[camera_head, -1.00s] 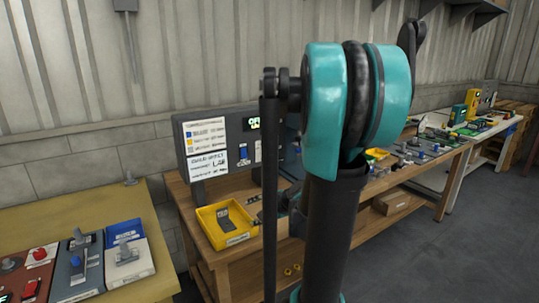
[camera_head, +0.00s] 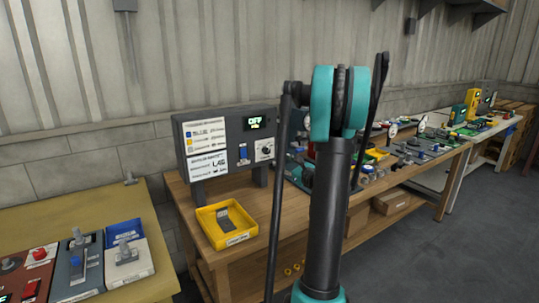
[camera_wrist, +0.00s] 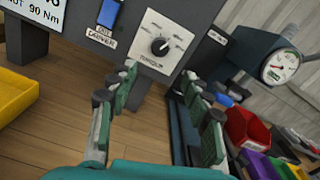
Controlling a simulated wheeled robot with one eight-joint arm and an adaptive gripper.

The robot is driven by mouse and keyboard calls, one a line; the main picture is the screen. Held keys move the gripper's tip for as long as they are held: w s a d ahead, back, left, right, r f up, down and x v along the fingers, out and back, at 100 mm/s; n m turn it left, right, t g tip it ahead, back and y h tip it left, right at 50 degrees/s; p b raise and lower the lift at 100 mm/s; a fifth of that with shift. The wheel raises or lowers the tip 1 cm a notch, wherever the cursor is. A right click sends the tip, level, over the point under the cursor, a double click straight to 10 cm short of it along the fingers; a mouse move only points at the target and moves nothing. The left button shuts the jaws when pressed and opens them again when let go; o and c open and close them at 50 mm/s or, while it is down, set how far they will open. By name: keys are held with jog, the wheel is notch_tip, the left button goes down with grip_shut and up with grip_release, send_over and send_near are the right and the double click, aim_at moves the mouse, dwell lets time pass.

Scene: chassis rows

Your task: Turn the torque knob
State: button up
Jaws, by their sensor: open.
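The torque knob (camera_wrist: 159,46) is a small black round knob on a white dial plate (camera_wrist: 152,58) on the dark panel. In the wrist view it sits above and between my fingertips, apart from them. In the head view the knob (camera_head: 265,149) shows at the panel's lower right. My gripper (camera_wrist: 158,80) is open and empty, its two green-and-grey fingers spread below the knob plate. In the head view my gripper is hidden behind my own arm. The panel's display (camera_head: 254,121) reads OFF in green.
A blue switch (camera_wrist: 108,14) is left of the knob. A yellow bin (camera_head: 225,224) stands on the wooden bench before the panel. A gauge (camera_wrist: 280,66) on a dark teal device stands to the right, with red and purple bins below. Bare bench wood (camera_wrist: 60,130) lies under the panel.

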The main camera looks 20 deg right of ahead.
aim_at(268, 152)
jog(key=x, duration=1.1)
jog(key=shift+w+a, duration=0.1)
jog(key=shift+w, duration=0.15)
grip_shut()
